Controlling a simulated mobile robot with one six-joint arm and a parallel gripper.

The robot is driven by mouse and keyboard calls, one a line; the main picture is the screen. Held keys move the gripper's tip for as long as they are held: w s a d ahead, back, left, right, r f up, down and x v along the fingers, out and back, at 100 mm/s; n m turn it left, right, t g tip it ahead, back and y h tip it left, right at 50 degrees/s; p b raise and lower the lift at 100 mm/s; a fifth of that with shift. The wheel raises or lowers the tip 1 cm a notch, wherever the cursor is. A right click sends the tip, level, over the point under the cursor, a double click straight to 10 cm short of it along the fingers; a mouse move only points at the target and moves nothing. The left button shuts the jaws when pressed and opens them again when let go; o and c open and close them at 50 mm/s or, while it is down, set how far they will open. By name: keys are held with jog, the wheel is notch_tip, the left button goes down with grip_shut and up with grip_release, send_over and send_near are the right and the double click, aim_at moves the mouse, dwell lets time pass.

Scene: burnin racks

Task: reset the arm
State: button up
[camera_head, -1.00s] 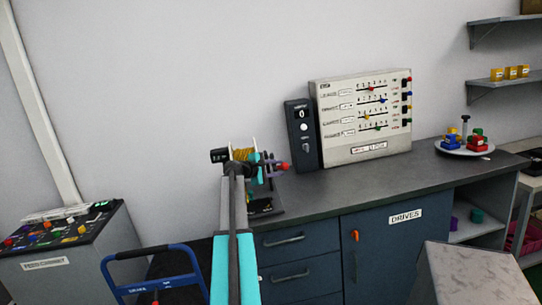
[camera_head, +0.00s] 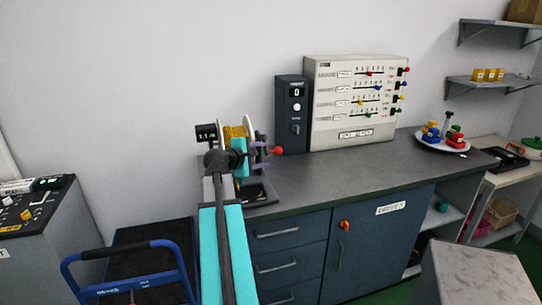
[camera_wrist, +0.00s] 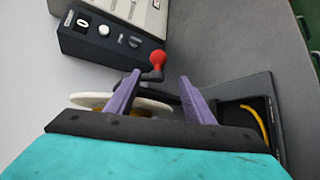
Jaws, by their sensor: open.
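My arm reaches forward over the worktop. My gripper (camera_head: 262,155) is at the wire spool (camera_head: 236,133) on the left end of the counter, and partly hides it. In the wrist view my gripper (camera_wrist: 160,92) shows two purple fingers, spread apart with nothing clearly held between them. The white spool flange (camera_wrist: 125,102) lies behind the left finger. A crank with a red knob (camera_wrist: 158,57) shows just beyond the fingertips; I cannot tell whether they touch it. A small display (camera_head: 206,133) stands beside the spool.
A round tray (camera_head: 436,145) with coloured parts is to the right. A blue trolley (camera_head: 125,282) and a grey console (camera_head: 40,240) are at left. A grey block (camera_head: 478,275) is front right.

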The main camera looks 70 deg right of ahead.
jog(key=shift+w+a+r, duration=0.2)
jog(key=shift+w+r, duration=0.1)
jog(key=shift+s+d+r, duration=0.1)
jog(key=shift+r, duration=0.05)
dwell(0.3)
